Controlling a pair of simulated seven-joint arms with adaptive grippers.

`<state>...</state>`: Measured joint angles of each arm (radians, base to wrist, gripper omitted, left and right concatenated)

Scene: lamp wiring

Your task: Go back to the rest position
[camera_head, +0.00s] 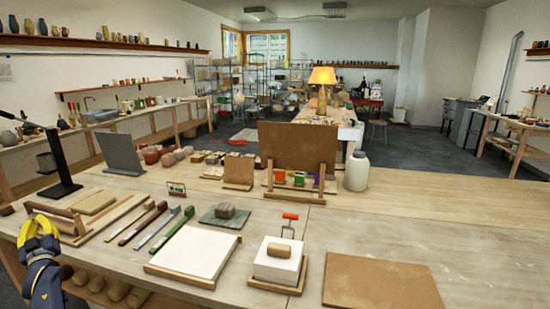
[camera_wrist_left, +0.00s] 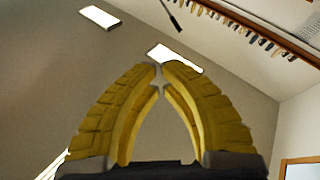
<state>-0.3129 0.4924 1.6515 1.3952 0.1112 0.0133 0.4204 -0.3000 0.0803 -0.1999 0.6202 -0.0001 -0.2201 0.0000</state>
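My left gripper (camera_head: 38,222), with yellow fingers, is at the lower left of the head view, by the table's left front edge. It points upward and is apart from the objects on the table. In the left wrist view its fingertips (camera_wrist_left: 160,68) come together at the top, with nothing held between them. That view faces the wall and ceiling. My right gripper is in neither view. A lit lamp (camera_head: 322,76) with an orange shade stands on a table farther back.
The wooden worktable (camera_head: 440,225) carries a wooden frame (camera_head: 75,222), several long tools (camera_head: 175,240), a white slab (camera_head: 195,255), a white block (camera_head: 278,266), a brown board (camera_head: 380,283) and a white jar (camera_head: 357,172). A black stand (camera_head: 62,165) rises near the gripper. The table's right side is mostly clear.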

